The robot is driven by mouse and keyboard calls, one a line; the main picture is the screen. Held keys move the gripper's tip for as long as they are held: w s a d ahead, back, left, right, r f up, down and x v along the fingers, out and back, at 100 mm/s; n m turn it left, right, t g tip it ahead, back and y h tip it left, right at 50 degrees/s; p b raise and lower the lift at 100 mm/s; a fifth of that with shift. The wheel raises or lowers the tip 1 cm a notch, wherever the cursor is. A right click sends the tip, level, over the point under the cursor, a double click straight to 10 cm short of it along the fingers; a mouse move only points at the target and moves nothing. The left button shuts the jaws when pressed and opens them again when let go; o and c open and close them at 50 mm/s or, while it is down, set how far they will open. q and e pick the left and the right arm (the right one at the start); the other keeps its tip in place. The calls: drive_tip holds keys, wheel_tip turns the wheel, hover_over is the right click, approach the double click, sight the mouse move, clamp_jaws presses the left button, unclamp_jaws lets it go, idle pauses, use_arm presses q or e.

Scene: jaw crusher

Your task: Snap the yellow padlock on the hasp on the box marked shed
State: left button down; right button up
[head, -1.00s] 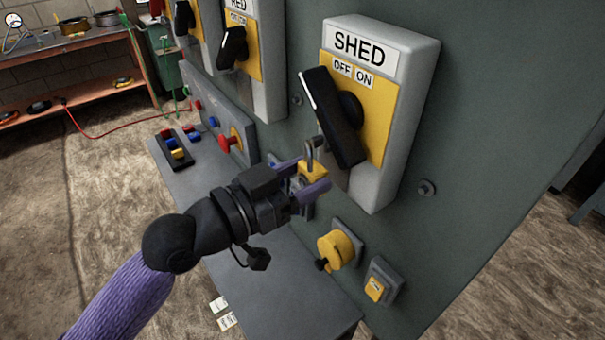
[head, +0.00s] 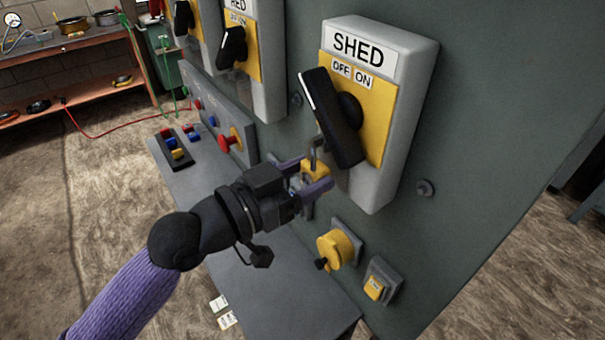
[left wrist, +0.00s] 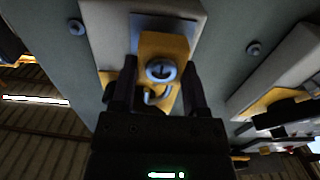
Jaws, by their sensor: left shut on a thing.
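The yellow padlock (head: 316,171) is held between the fingers of my left gripper (head: 313,174), close to the lower left side of the box marked SHED (head: 405,125). Its grey shackle points up beside the lower end of the box's black handle (head: 331,118). The hasp is hard to make out behind the padlock and handle, and I cannot tell whether the shackle passes through it. In the left wrist view, the padlock (left wrist: 163,46) sits between the two dark fingers, its round keyway facing the camera. My right gripper is out of view.
A yellow round knob (head: 335,250) and a small yellow switch (head: 376,288) are on the panel below the box. A red button (head: 230,140) and another handled box (head: 262,60) are to the left. A grey ledge (head: 285,295) runs below.

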use_arm(q)
drive_tip(key=shift+w+d, duration=0.15)
drive_tip(key=shift+d, duration=0.1)
drive_tip(key=shift+w+d, duration=0.4)
drive_tip(key=shift+d, duration=0.1)
unclamp_jaws()
idle(0.6)
drive_tip(key=shift+v, duration=2.55)
drive_tip(key=shift+b+v, duration=0.85)
drive_tip(key=shift+v, duration=1.05)
